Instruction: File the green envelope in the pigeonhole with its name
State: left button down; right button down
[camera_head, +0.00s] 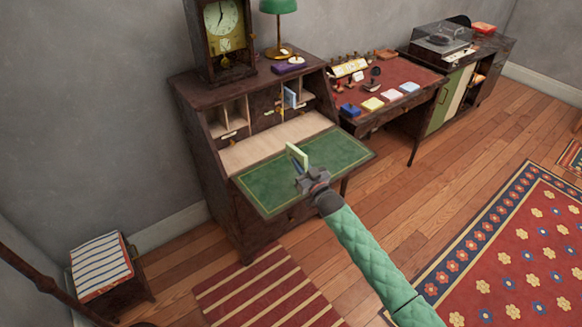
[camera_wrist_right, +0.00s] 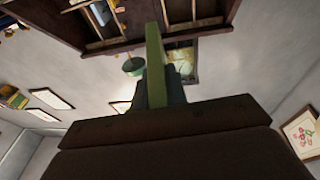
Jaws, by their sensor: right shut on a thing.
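The green envelope (camera_head: 297,156) is pale green and stands on edge in my right gripper (camera_head: 303,171), above the green writing flap of the bureau. The right gripper is shut on it. In the right wrist view the envelope (camera_wrist_right: 154,62) shows edge-on, pointing away from the gripper toward the bureau. The bureau's pigeonholes (camera_head: 232,115) lie beyond the envelope, apart from it. A blue-white envelope (camera_head: 290,97) stands in one pigeonhole at the right. Small name plates sit by the pigeonholes, too small to read. My left gripper does not show.
The green flap (camera_head: 270,183) is open and clear. A clock (camera_head: 223,40) and a green lamp (camera_head: 279,6) stand on the bureau top. A red-topped desk (camera_head: 405,75) with several small items is at the right. A striped stool (camera_head: 101,265) is at the lower left.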

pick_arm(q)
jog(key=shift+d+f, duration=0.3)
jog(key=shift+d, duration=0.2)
pick_arm(e)
jog(key=shift+s+a+f+n+t+y, duration=0.15)
jog(key=shift+s+a+n+y, duration=0.1)
jog(key=shift+a+y, duration=0.3)
jog(key=shift+s+a+f+n+t+y, duration=0.1)
jog(key=shift+s+a+n+y, duration=0.1)
jog(key=shift+a+y, duration=0.3)
jog(key=shift+s+a+f+n+t+y, duration=0.15)
jog(key=shift+s+a+y, duration=0.1)
jog(key=shift+a+y, duration=0.3)
